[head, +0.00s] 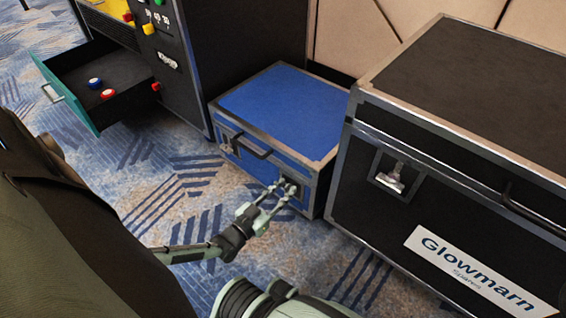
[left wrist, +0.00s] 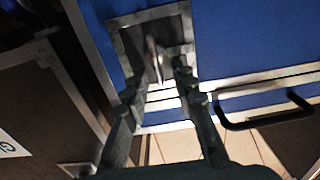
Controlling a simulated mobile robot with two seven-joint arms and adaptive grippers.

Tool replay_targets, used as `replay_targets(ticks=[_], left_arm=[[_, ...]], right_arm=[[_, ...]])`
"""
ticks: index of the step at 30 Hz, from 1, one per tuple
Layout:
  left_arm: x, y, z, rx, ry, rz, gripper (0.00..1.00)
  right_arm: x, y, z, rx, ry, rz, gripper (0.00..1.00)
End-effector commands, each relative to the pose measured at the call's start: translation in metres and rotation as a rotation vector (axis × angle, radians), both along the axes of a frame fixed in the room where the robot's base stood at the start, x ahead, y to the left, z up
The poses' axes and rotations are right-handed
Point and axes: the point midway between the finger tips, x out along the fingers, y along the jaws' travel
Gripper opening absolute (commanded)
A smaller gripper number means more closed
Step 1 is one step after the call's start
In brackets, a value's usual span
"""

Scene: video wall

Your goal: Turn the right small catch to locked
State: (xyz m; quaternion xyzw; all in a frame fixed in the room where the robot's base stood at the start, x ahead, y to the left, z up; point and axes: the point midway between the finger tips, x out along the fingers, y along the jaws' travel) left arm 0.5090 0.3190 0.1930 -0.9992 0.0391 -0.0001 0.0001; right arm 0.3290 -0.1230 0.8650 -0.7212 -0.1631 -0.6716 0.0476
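The blue case (head: 283,102) stands on the floor, with two small metal catches on its front and a black handle (head: 252,146) between them. The right small catch (head: 296,188) is partly covered by my left gripper (head: 281,190) in the head view. In the left wrist view the catch's thin upright wing (left wrist: 154,58) stands out from its square plate. The fingers of my left gripper (left wrist: 157,80) are apart, one on each side of the wing, with gaps visible. The left small catch (head: 228,147) is clear. My right gripper is out of view.
A large black case (head: 455,180) with its own catch (head: 392,178) stands close on the right. A dark cabinet on the left has an open drawer (head: 107,82) with red and blue buttons in it. Patterned carpet (head: 180,185) lies in front.

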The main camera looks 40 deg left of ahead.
Motion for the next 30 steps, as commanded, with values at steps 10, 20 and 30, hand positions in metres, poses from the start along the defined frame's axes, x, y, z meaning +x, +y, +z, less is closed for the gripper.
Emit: replay_targets(ticks=[10,20,30], left_arm=[[-0.0003,0.0001,0.0001,0.0,0.0,0.0,0.04],[-0.0004,0.0,0.0001,0.002,0.0,0.0,0.0],[-0.0009,-0.0023,0.0009,0.105,-0.007,0.002,0.0]], right_arm=[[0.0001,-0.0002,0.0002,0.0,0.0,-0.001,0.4],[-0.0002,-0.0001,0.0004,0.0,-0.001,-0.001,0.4],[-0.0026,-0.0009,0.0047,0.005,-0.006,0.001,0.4]])
